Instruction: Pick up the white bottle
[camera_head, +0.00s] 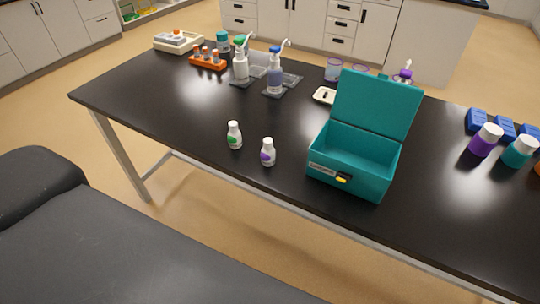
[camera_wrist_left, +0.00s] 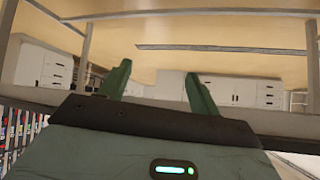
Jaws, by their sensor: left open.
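Two small white bottles stand upright near the front edge of the black table in the head view. One white bottle (camera_head: 234,135) has a green label, and the other white bottle (camera_head: 267,152) has a purple label and stands a little right and nearer. An open teal box (camera_head: 352,160) stands to their right. My left gripper (camera_wrist_left: 160,84) shows in the left wrist view with its two green fingers apart and nothing between them. It is not in the head view, and no bottle shows in the wrist view. My right gripper is not in view.
Two pump bottles (camera_head: 241,68) (camera_head: 275,75) stand on dark trays behind, beside an orange tube rack (camera_head: 208,62). The table (camera_head: 180,115) is clear around the small bottles.

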